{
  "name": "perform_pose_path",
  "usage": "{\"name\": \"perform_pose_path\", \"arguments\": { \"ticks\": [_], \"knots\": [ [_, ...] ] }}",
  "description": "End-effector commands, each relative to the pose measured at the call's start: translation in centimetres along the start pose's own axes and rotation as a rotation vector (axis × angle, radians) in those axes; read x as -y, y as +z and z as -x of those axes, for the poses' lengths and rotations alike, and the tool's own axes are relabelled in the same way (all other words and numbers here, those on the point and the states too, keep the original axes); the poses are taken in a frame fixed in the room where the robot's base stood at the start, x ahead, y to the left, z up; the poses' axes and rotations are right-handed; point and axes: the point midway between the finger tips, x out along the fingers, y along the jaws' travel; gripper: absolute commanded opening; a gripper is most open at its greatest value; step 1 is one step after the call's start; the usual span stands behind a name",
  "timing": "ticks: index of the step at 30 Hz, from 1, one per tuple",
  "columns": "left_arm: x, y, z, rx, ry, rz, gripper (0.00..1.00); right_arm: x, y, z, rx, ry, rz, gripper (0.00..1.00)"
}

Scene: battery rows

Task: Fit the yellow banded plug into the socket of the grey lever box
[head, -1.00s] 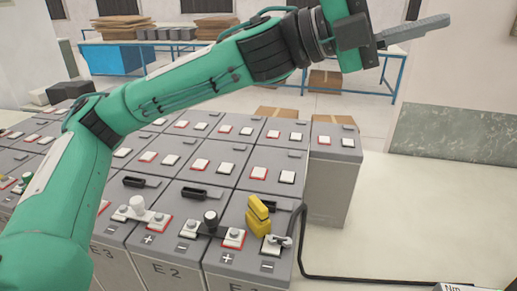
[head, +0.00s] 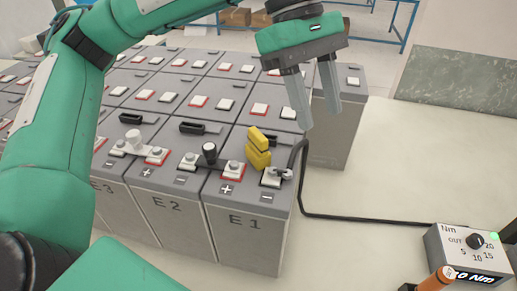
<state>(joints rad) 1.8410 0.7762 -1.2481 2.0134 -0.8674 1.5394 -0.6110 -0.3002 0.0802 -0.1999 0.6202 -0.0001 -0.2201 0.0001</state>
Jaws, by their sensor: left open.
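A yellow piece (head: 258,148) stands on the battery marked E 1, beside its right terminal; I cannot tell whether it is a banded plug. A black cable with a metal end (head: 282,173) sits at that terminal and runs right across the floor. No grey lever box with a socket is recognisable. A small grey box with a dial marked Nm (head: 470,252) stands at lower right. My left gripper (head: 317,112) is open and empty, fingers pointing down, above and to the right of the yellow piece. My right gripper is not in view.
Rows of grey batteries (head: 245,224) with white and red-edged terminals fill the middle and left. Black and white knobs (head: 209,152) stand on the front ones. An orange-handled tool (head: 437,279) is at lower right. The pale surface to the right is mostly clear.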

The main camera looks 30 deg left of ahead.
Motion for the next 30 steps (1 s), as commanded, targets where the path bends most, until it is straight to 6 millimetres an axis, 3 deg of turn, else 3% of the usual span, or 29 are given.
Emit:
{"name": "perform_pose_path", "arguments": {
  "ticks": [3,7,12,16,23,30],
  "knots": [
    [-0.1,-3.9,0.3,-0.216,0.007,-0.056,0.42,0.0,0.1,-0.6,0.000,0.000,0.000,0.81],
    [-0.1,-7.3,1.5,-0.413,-0.002,-0.087,0.42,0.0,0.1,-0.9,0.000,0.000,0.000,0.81],
    [0.0,-9.7,2.9,-0.566,-0.016,-0.096,0.42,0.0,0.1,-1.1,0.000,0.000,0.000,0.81],
    [0.1,-10.4,3.1,-0.604,-0.022,-0.097,0.42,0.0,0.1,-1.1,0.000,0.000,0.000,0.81],
    [0.1,-11.9,1.1,-0.604,-0.025,-0.096,0.42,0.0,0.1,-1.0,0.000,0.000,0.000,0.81],
    [0.1,-14.3,-2.3,-0.605,-0.025,-0.095,0.42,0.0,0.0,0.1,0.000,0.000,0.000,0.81]
  ]
}}
